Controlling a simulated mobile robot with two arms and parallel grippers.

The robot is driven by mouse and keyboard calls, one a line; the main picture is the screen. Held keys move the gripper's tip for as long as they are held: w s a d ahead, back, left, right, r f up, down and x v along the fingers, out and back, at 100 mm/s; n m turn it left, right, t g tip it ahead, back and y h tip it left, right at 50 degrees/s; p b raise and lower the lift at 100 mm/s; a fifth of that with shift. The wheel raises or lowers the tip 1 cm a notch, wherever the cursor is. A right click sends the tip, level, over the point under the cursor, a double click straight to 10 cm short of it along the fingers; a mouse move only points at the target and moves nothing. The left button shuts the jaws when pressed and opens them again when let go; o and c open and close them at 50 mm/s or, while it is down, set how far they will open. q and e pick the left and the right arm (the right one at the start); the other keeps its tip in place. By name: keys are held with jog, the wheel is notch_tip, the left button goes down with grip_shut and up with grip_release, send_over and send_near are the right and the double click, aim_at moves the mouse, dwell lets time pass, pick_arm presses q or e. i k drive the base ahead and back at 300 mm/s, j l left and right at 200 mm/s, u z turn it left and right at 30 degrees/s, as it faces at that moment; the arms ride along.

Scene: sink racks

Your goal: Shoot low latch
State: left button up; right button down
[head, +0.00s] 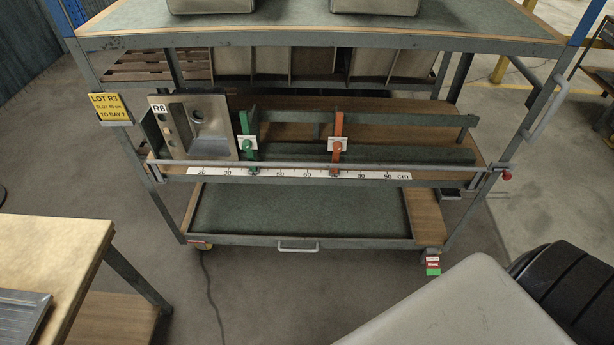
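A grey retaining bar (330,165) runs along the front of the rack's middle shelf. A small latch fitting with a red knob (505,175) sits at the bar's right end, by the right post. It is too small to tell whether its bolt is shot or drawn. Neither of my grippers is in view.
A steel sink labelled R6 (196,126) stands on the middle shelf, beside a green divider (248,148) and an orange divider (337,146). A white scale (290,175) runs below. A red and green tag (432,264) is at the lower right. A wooden table (50,255) stands front left.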

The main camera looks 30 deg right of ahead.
aim_at(505, 175)
jog(key=z, duration=2.3)
jog(key=i+l+u, duration=0.3)
jog(key=i+l, duration=0.5)
jog(key=l, duration=0.1)
